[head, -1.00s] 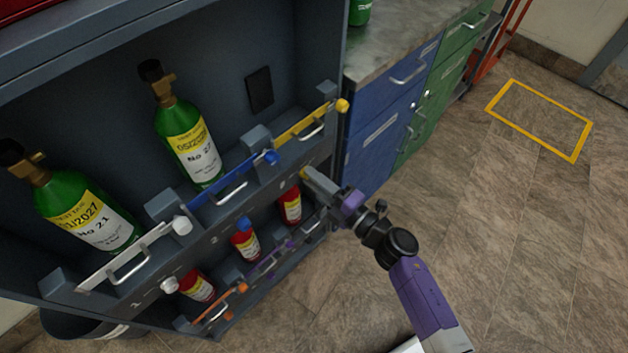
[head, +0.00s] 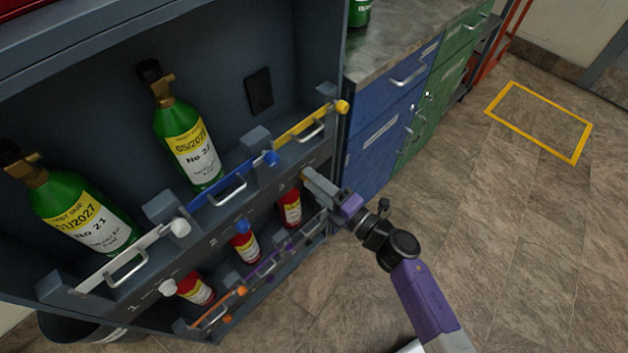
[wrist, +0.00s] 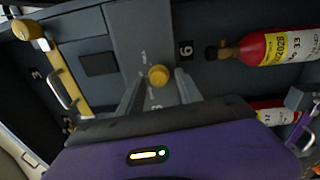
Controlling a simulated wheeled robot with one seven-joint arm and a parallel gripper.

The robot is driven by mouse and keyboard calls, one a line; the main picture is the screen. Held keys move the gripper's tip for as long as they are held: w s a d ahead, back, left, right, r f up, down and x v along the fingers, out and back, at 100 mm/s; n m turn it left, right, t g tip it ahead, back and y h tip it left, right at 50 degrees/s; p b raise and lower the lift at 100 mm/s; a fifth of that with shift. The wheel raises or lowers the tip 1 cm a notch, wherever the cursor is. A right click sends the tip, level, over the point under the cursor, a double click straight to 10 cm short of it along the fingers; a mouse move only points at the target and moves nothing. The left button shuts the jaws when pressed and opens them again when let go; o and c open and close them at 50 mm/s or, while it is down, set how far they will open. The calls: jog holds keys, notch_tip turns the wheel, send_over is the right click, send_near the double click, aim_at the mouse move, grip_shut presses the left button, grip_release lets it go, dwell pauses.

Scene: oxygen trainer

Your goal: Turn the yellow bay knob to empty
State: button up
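The yellow bay knob (wrist: 158,76) is a small round knob on the grey front rail of the rack, below the yellow latch bar (head: 307,125). In the wrist view it sits between the tips of my gripper's two fingers (wrist: 160,84). The fingers are apart, with a narrow gap seeming to show on each side of the knob; contact cannot be made out. In the head view my gripper (head: 312,184) reaches the rail from the right and mostly hides the knob. Small lettering beside the knob is too small to read.
The white knob (head: 168,286) and blue knob (head: 246,226) sit along the same rail. The bay above the yellow bar looks vacant. A blue cabinet (head: 385,125) stands to the right.

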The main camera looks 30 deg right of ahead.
dwell(0.3)
jog(key=v, duration=0.7)
jog(key=shift+s+d, duration=0.15)
jog(key=shift+s, duration=0.25)
